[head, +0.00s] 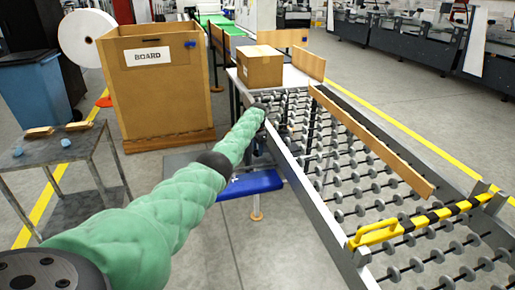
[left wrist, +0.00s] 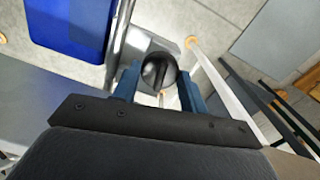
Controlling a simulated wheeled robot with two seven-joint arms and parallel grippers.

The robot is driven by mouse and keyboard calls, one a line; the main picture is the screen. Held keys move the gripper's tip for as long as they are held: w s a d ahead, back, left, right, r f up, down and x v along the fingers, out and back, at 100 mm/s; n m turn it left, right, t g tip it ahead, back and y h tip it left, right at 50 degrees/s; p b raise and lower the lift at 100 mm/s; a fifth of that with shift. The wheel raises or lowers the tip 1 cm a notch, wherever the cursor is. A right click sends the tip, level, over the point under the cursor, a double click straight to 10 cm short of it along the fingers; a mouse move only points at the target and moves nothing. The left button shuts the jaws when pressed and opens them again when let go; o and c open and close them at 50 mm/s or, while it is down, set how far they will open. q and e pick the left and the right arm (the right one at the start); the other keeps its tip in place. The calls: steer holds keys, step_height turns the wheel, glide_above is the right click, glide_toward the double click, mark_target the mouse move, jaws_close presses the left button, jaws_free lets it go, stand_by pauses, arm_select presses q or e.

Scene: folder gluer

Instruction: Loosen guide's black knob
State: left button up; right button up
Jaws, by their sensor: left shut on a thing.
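The black knob (left wrist: 158,71) is round with a raised grip bar and shows in the left wrist view between the two blue fingers of my left gripper (left wrist: 160,88). The fingers are shut on it from both sides. The knob sits on a grey metal bracket (left wrist: 137,42) at the conveyor's side. In the head view my left arm, in a green quilted sleeve, reaches to the far left side of the roller conveyor (head: 335,213). The gripper is small there and the knob cannot be made out. The wooden guide rail (head: 375,143) runs along the conveyor. My right gripper is not in view.
A cardboard box (head: 260,67) stands at the conveyor's far end. A blue seat or step (head: 250,184) is beside the conveyor, below my arm. A large BOARD crate (head: 156,85) and a grey table (head: 60,150) stand left. A yellow-black bar (head: 420,221) crosses the conveyor's near end.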

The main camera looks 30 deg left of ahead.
arm_select(q)
steer(key=n+p, duration=0.2)
steer(key=n, duration=0.6)
steer(key=n+p, duration=0.1)
steer(key=n, duration=0.3)
steer(key=shift+n, duration=0.7)
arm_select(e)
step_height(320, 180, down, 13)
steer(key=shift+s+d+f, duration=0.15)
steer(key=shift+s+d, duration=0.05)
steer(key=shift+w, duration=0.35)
